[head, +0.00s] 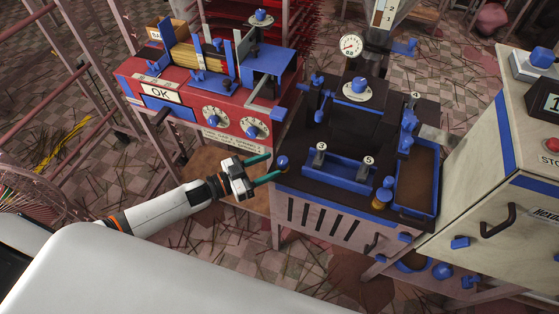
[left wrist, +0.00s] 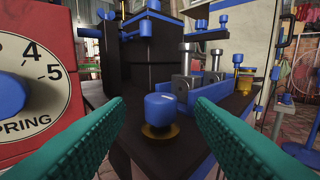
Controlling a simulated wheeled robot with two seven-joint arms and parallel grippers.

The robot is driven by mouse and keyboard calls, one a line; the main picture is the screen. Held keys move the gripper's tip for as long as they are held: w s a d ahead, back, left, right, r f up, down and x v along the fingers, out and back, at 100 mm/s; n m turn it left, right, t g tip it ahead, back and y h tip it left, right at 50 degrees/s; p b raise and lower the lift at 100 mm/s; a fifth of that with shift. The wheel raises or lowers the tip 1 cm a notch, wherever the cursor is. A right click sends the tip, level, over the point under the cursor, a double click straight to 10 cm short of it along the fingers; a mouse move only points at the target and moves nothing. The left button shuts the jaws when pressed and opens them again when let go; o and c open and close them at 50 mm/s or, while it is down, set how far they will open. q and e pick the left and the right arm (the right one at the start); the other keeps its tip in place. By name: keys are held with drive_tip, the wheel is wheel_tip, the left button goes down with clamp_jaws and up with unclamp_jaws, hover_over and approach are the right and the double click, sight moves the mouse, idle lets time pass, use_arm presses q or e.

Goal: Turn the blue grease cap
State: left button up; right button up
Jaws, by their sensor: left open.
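A round blue cap (head: 282,162) on a brass base stands at the near left corner of the dark machine top (head: 335,165). In the left wrist view this blue cap (left wrist: 160,110) is centred ahead, between the lines of the fingers. My left gripper (head: 275,166) is open, its teal fingertips pointing at the cap, one to each side. I cannot tell whether they touch it; I see gaps on both sides in the left wrist view (left wrist: 159,101). A second blue cap on brass (head: 383,195) sits farther right on the machine. My right gripper is not in view.
A red machine (head: 215,95) with numbered dials stands left, its dial face (left wrist: 35,85) close beside my left finger. A cream cabinet (head: 500,150) stands right. A dial gauge (head: 351,46) is at the back.

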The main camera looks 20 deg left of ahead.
use_arm(q)
drive_tip(key=v, duration=0.7)
idle(0.3)
drive_tip(key=s+a+f+n+g+y, duration=0.1)
drive_tip(key=s+a+f+n+y, duration=0.15)
drive_tip(key=f, duration=0.55)
drive_tip(key=s+a+f+n+g+y, duration=0.15)
drive_tip(key=f+y, duration=0.25)
drive_tip(key=f, duration=0.4)
drive_tip(key=s+a+f+n+y, duration=0.1)
drive_tip(key=s+a+f+y, duration=0.25)
drive_tip(key=f, duration=0.55)
drive_tip(key=s+d+f+g+y, duration=0.1)
drive_tip(key=s+d+f+g, duration=0.1)
drive_tip(key=s+f, duration=0.3)
drive_tip(key=s+d+f+n+g+y, duration=0.1)
drive_tip(key=s+d+f+g, duration=0.2)
drive_tip(key=s, duration=1)
drive_tip(key=s+d+f+g, duration=0.2)
drive_tip(key=s+f+g, duration=0.2)
drive_tip(key=s, duration=0.5)
wheel_tip(320, 180, down, 3)
drive_tip(key=shift+d+r+n+y, duration=0.1)
drive_tip(key=shift+d+n+y, duration=0.2)
drive_tip(key=shift+d+y, duration=0.1)
drive_tip(key=shift+s, duration=0.15)
